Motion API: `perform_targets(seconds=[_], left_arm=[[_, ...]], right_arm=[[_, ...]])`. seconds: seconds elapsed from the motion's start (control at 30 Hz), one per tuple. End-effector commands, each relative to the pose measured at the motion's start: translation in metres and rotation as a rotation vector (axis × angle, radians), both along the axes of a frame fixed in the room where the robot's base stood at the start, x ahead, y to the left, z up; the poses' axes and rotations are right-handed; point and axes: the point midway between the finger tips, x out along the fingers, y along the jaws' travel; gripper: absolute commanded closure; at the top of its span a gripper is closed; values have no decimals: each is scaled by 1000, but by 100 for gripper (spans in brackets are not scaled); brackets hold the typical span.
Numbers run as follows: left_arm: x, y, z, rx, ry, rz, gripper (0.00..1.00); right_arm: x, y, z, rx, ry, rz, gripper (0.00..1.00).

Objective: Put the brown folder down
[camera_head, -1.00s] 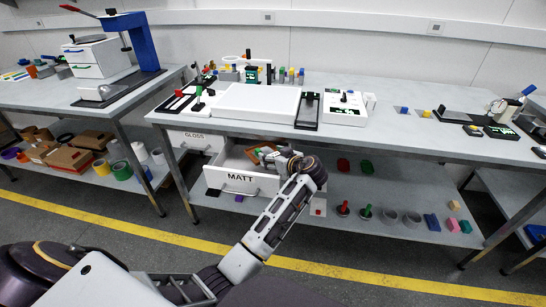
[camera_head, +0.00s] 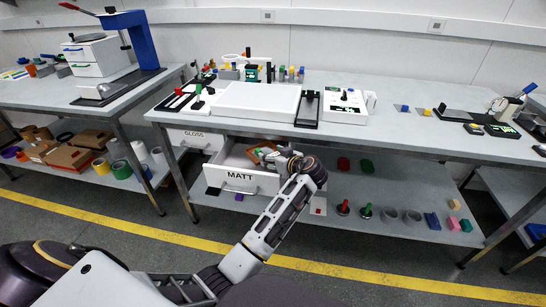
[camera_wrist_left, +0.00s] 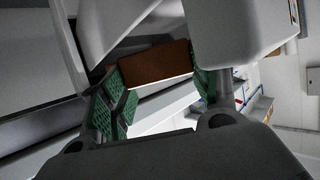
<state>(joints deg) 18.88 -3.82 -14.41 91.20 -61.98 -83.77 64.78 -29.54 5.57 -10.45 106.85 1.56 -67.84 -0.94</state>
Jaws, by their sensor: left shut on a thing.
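The brown folder (camera_wrist_left: 155,64) is between the green finger pads of my left gripper (camera_wrist_left: 160,90) in the left wrist view. In the head view my left gripper (camera_head: 268,155) is inside the open MATT drawer (camera_head: 240,178), near its right side. A small brown-orange part of the folder (camera_head: 256,152) shows beside the fingers there. My left gripper is shut on the folder. The rest of the folder is hidden by the gripper and wrist. I cannot tell whether it touches the drawer floor. My right gripper is not in view.
The MATT drawer hangs under the bench top (camera_head: 400,135), beside the shut GLOSS drawer (camera_head: 190,138). A white light panel (camera_head: 257,102) lies on the bench above. Below, a shelf (camera_head: 320,205) holds stamps, cups and blocks.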

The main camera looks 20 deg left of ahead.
Motion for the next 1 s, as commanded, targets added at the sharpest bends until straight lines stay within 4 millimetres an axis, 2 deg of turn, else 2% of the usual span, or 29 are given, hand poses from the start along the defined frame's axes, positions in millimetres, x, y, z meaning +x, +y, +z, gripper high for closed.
perform_targets(seconds=[0.03, 0.07, 0.23, 1.0], left_arm=[[0, 0, 0, 0, 0, 0, 62], [0, 0, 0, 0, 0, 0, 37], [0, 0, 0, 0, 0, 0, 17], [0, 0, 5, 0, 0, 0, 17]], right_arm=[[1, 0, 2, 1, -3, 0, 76], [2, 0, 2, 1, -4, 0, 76], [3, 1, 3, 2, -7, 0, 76], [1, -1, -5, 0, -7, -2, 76]])
